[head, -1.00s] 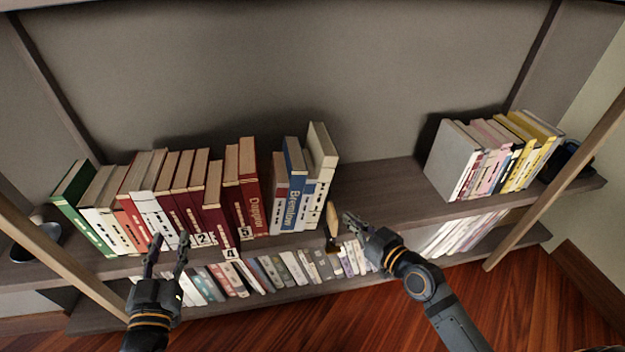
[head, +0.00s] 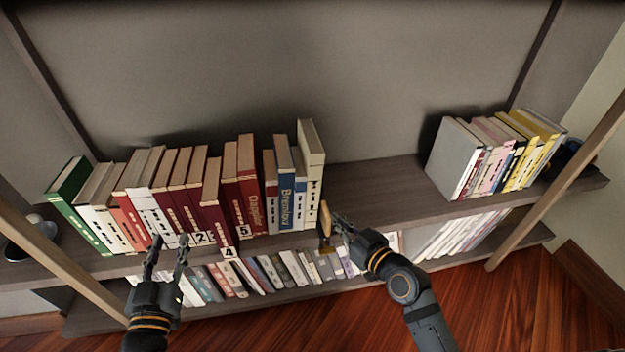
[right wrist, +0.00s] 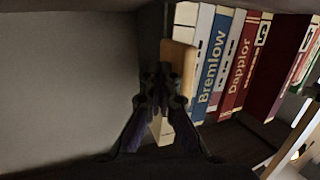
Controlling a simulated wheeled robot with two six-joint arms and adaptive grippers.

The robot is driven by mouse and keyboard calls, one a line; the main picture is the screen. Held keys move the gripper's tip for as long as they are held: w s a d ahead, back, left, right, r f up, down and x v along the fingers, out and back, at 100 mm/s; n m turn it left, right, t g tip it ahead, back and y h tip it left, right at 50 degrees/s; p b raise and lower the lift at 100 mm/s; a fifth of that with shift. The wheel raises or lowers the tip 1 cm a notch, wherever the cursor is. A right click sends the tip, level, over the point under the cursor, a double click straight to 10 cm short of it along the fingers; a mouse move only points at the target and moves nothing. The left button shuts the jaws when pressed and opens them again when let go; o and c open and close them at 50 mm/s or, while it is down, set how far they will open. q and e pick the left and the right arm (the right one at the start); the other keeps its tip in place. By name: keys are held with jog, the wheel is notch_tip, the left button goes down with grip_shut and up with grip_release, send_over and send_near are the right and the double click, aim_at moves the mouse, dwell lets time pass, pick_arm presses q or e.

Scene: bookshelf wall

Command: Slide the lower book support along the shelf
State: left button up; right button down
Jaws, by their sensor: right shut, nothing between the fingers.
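The book support (head: 325,219) is a tan wooden piece standing at the right end of the book row on the upper of the two visible shelves. It also shows in the right wrist view (right wrist: 180,62), partly hidden behind the fingers. My right gripper (head: 336,218) is shut and empty, at the right side of the support. In the right wrist view its fingers (right wrist: 163,82) overlap the support, and they seem to touch it. My left gripper (head: 168,240) is open and empty, in front of the maroon books at the left.
The row's right end has a blue "Bremlow" book (head: 287,195) and a cream book (head: 311,170), nearly upright. Bare shelf (head: 385,190) lies between them and a grey book (head: 453,160) heading another group. A lower shelf (head: 290,294) holds more books.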

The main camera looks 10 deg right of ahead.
jog(key=shift+a, duration=0.2)
jog(key=shift+a, duration=0.35)
jog(key=d, duration=0.4)
jog(key=shift+p, duration=0.3)
jog(key=shift+r, duration=0.1)
dwell(0.3)
notch_tip(320, 180, up, 10)
dwell(0.4)
